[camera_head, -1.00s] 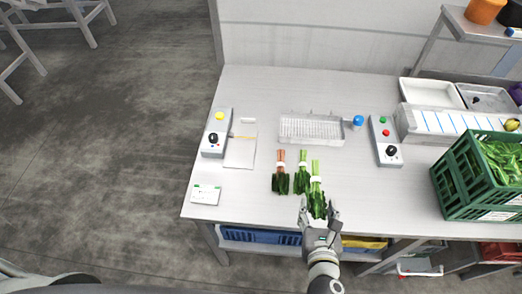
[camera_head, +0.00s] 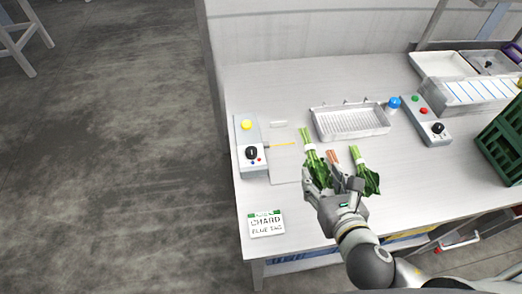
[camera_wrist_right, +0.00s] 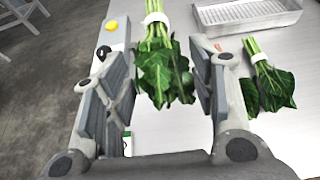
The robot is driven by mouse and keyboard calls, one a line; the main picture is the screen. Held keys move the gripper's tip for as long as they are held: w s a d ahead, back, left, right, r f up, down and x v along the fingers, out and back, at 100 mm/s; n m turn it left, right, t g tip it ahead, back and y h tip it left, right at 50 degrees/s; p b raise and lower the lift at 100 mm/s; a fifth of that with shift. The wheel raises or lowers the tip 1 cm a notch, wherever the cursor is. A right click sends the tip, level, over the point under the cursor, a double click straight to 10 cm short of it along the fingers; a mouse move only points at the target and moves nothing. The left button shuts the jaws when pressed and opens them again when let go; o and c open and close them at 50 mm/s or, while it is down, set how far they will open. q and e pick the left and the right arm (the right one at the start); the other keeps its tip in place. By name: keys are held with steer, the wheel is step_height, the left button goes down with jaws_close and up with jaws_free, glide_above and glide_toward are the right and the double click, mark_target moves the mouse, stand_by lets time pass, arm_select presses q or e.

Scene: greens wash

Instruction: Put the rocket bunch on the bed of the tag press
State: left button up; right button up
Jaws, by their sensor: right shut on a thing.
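My right gripper (camera_head: 326,192) is shut on a green-stemmed leafy bunch (camera_head: 315,170), apparently the rocket bunch, with a white band. In the right wrist view the bunch (camera_wrist_right: 163,68) hangs between the two fingers, stems pointing away. The tag press (camera_head: 247,139) is a grey box with a yellow button and black knob at the table's left. Its pale flat bed (camera_head: 286,172) lies just left of the held bunch and looks bare. A reddish-stemmed bunch (camera_head: 334,156) is partly hidden by the gripper. Another green bunch (camera_head: 368,182) lies to its right. My left gripper is not seen.
A card (camera_head: 266,224) reading "CHARD BLUE TAG" lies at the front left. A green crate (camera_head: 505,145) is at the right edge.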

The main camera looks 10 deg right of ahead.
steer(key=shift+w+a, duration=0.1)
steer(key=shift+a, duration=0.15)
steer(key=shift+w+f+b, duration=0.2)
steer(key=shift+b, duration=0.25)
steer(key=shift+b+x, duration=0.95)
steer(key=shift+x, duration=0.1)
steer(key=a+p+x, duration=0.1)
steer(key=p+x, duration=0.1)
steer(key=x, duration=0.5)
glide_above(290, 170)
steer(key=f, duration=0.3)
steer(key=s+f, duration=0.1)
steer(key=f, duration=0.1)
steer(key=shift+d, duration=0.1)
steer(key=shift+w+f, duration=0.6)
steer(key=shift+f, duration=1.5)
